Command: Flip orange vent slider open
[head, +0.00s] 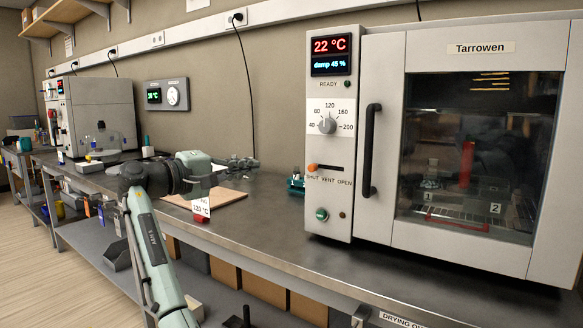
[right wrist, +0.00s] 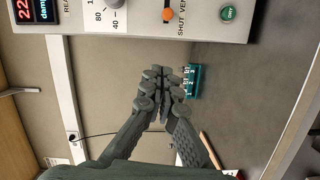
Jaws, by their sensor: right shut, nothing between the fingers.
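The orange vent slider (head: 312,167) sits at the left end of its dark slot, on the SHUT side, low on the control panel of the Tarrowen oven (head: 343,120). It also shows at the top of the right wrist view (right wrist: 167,14). My right gripper (head: 250,162) is left of the panel, about level with the slider and apart from it. In the right wrist view its fingers (right wrist: 157,76) are closed together, empty, with a gap to the panel. My left gripper is not in view.
A green numbered block (head: 296,185) stands beside the oven's left side. A brown board (head: 226,202) and a card reading 120 °C (head: 201,207) lie on the metal bench. The temperature knob (head: 327,125) is above the slider, the green button (head: 321,214) below, the black door handle (head: 371,150) to its right.

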